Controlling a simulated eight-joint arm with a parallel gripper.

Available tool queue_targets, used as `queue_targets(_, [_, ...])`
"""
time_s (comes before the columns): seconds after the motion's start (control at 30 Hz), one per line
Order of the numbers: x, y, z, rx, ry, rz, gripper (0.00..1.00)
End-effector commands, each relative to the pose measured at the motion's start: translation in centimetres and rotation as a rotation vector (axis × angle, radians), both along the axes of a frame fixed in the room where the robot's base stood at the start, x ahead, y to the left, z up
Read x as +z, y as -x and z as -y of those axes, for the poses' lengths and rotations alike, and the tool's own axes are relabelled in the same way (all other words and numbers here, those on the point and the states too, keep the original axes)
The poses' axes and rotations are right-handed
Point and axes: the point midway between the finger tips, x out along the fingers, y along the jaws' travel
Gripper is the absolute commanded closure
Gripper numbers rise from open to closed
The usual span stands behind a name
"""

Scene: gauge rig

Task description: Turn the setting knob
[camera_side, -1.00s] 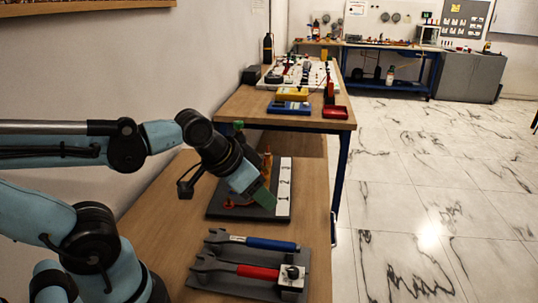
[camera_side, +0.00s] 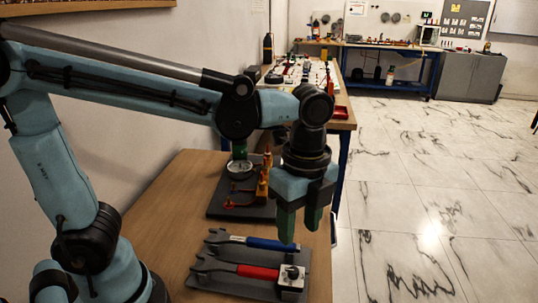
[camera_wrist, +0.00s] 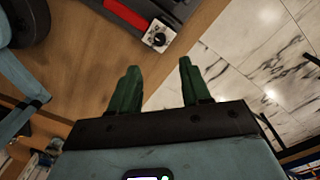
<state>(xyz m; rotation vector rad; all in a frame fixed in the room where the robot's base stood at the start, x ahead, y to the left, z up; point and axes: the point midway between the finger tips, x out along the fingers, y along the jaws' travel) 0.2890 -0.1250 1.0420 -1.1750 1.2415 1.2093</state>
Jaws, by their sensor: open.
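The setting knob is a dark knob (camera_side: 292,272) on top of a small white box (camera_side: 291,288) at the right end of the grey tool board. In the wrist view the knob (camera_wrist: 158,38) shows dark on the white box, just beyond the fingertips. My gripper (camera_side: 299,234) points down with its two green fingers apart and nothing between them. It is above the knob and does not touch it. The fingers also show in the wrist view (camera_wrist: 159,68), with bare table and floor between them.
A blue-handled wrench (camera_side: 268,244) and a red-handled wrench (camera_side: 257,271) lie on the grey tool board (camera_side: 222,285), left of the box. Behind, a dark base (camera_side: 222,211) carries a round gauge (camera_side: 240,170) and a brass fitting (camera_side: 262,190). The table's right edge is close by.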

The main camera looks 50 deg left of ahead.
Motion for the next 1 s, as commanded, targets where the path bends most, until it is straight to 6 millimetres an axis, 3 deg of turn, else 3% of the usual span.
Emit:
queue_targets(0.6, [-8.2,0.2,0.0,0.004,0.000,0.003,0.53])
queue_targets(1.0, [-10.1,0.3,0.0,0.004,0.000,0.003,0.53])
